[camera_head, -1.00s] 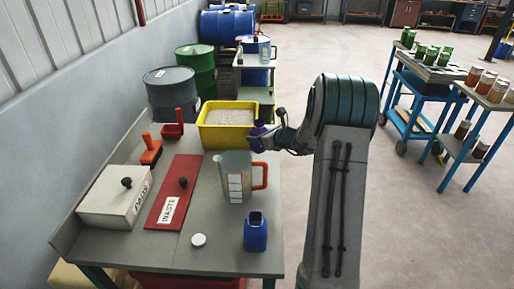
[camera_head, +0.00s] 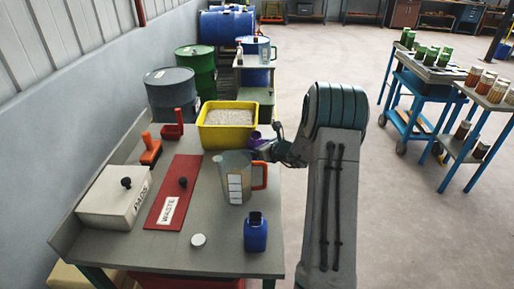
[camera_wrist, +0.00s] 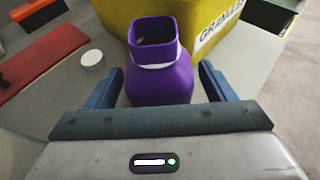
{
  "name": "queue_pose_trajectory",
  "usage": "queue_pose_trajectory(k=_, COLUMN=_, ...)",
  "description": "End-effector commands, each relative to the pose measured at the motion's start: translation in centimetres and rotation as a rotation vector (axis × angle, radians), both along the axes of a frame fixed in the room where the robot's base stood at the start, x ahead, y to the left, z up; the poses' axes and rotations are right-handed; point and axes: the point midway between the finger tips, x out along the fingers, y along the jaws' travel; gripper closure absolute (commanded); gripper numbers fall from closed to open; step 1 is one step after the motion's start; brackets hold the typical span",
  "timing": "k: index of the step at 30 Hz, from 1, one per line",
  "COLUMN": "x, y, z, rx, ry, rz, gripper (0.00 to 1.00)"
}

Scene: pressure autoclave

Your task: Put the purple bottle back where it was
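The purple bottle (camera_wrist: 160,82) is uncapped, with a square open mouth and a white ring at its neck. In the wrist view it stands between the fingers of my gripper (camera_wrist: 161,88), with narrow gaps at its sides, so the gripper looks open around it. In the head view the purple bottle (camera_head: 254,136) shows partly at the table's right edge, behind the grey jug, and my gripper (camera_head: 262,150) is beside it. Its base is hidden. A white cap (camera_wrist: 92,59) lies on the table near it.
The yellow granules tub (camera_head: 229,136) is close behind the bottle. A grey jug (camera_head: 235,178) with an orange handle is in front. A blue bottle (camera_head: 256,234), another white cap (camera_head: 198,240), a red waste lid (camera_head: 174,192) and a pads box (camera_head: 118,198) occupy the table (camera_head: 215,262).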

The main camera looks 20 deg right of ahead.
Motion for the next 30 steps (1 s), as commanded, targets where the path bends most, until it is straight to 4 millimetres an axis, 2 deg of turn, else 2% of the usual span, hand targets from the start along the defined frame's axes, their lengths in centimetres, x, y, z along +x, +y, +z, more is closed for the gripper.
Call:
queue_pose_trajectory(k=11, x=0.0, y=0.0, z=0.6, rx=0.0, ry=0.0, rz=0.0, gripper=0.24)
queue_pose_trajectory(k=24, x=-7.7, y=-3.2, z=3.8, rx=-0.001, ry=-0.001, rz=-0.003, gripper=0.24)
queue_pose_trajectory(k=30, x=-9.8, y=-4.0, z=4.8, rx=0.0, ry=-0.001, rz=-0.001, gripper=0.24)
